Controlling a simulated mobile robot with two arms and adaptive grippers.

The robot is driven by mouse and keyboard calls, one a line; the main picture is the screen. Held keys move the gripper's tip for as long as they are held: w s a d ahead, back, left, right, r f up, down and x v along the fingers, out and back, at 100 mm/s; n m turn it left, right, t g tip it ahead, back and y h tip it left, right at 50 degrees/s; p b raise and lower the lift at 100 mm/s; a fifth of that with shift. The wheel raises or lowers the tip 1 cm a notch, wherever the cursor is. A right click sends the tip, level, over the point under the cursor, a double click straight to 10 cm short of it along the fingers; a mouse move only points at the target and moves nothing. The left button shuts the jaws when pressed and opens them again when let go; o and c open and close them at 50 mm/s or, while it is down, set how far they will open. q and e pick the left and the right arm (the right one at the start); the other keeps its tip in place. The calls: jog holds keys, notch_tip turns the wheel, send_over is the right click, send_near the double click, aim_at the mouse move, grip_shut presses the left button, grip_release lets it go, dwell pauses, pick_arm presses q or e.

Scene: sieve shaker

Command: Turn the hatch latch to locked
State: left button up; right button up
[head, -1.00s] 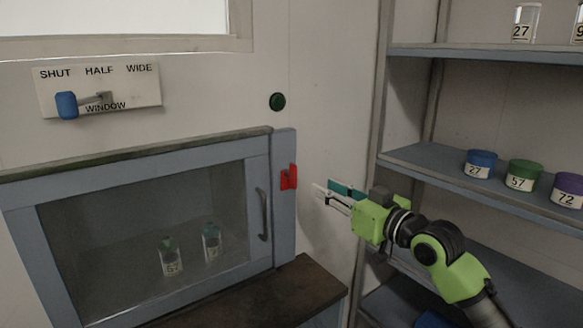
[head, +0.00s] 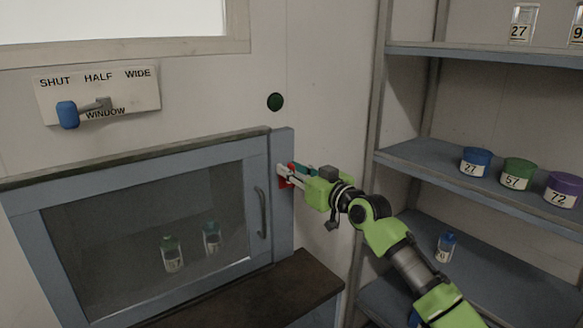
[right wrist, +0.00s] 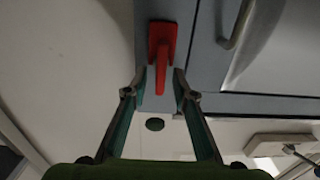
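The red hatch latch (head: 283,184) is on the blue-grey frame at the right of the glass hatch (head: 150,210), which appears closed. It also shows in the right wrist view (right wrist: 162,40), where its lever points down the picture. My right gripper (head: 287,173) is at the latch. In the right wrist view its two fingers (right wrist: 160,82) stand open on either side of the lever, with small gaps showing; contact is hard to judge. In the head view the fingers partly hide the latch. My left gripper is not in view.
A grey handle (head: 262,212) is left of the latch. A green button (head: 275,102) is on the wall above. A window lever with a blue knob (head: 68,114) is at upper left. A dark ledge (head: 290,285) lies below the hatch.

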jog(key=shift+w+a, duration=0.15)
jog(key=shift+w, duration=0.1)
grip_shut()
